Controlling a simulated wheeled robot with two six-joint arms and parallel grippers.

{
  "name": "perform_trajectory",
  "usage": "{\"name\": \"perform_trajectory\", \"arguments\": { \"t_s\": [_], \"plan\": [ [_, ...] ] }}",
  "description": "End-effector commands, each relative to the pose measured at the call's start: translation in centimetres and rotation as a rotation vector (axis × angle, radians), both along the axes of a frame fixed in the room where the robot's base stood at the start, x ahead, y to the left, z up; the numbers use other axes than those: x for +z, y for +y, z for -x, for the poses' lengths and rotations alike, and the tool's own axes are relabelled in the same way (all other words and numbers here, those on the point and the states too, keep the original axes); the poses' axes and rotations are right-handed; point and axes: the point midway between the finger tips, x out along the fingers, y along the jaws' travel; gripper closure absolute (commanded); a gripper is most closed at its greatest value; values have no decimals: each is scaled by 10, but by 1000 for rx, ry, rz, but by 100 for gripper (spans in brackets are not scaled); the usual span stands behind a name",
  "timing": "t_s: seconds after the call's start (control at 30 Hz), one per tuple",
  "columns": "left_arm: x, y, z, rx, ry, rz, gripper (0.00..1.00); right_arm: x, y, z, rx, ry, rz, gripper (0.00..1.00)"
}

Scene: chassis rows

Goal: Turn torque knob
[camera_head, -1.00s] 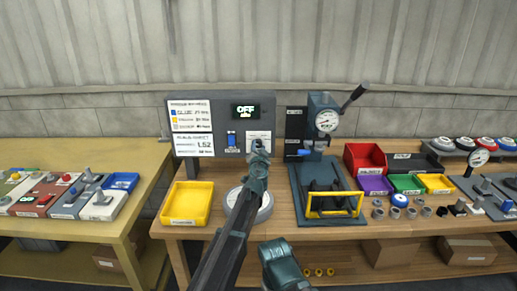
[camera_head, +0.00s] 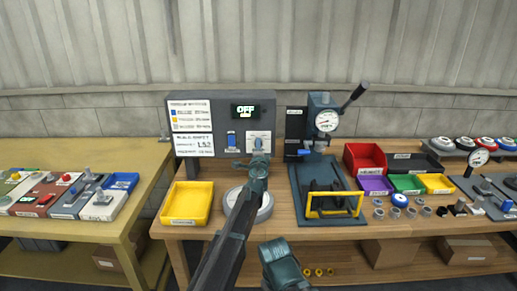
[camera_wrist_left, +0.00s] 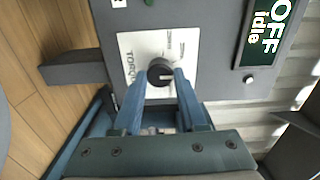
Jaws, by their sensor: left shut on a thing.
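The torque knob (camera_head: 258,144) is a small dark round knob on a white plate, at the lower right of the grey upright panel (camera_head: 222,103). In the left wrist view the knob (camera_wrist_left: 160,72) has a pale pointer line, and the printed word on its plate begins "TORQ". My left gripper (camera_head: 260,158) is in front of the panel, just below the knob in the head view. In the wrist view its two blue fingers (camera_wrist_left: 160,80) are shut on the knob, one on each side. The display (camera_wrist_left: 268,35) reads "OFF idle".
A blue switch (camera_head: 231,139) sits left of the knob. A yellow tray (camera_head: 187,203) and a round grey disc (camera_head: 265,208) are on the bench below. A press (camera_head: 325,122) with a yellow guard stands to the right, beside coloured bins and small parts.

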Motion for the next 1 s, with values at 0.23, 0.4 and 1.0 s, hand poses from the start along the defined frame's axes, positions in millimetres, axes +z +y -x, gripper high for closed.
{"name": "perform_trajectory", "arguments": {
  "t_s": [0.23, 0.4, 1.0],
  "plan": [
    [0, -1, 0, -2, 0, -198, 100, 0, 0, 0, 0, 0, 0, 50],
    [0, -1, 0, -2, 0, -303, 100, 0, 0, 0, 0, 0, 0, 50],
    [-1, -1, 1, -2, 0, -432, 100, -1, 0, 0, 0, 0, 0, 50]
  ]
}}
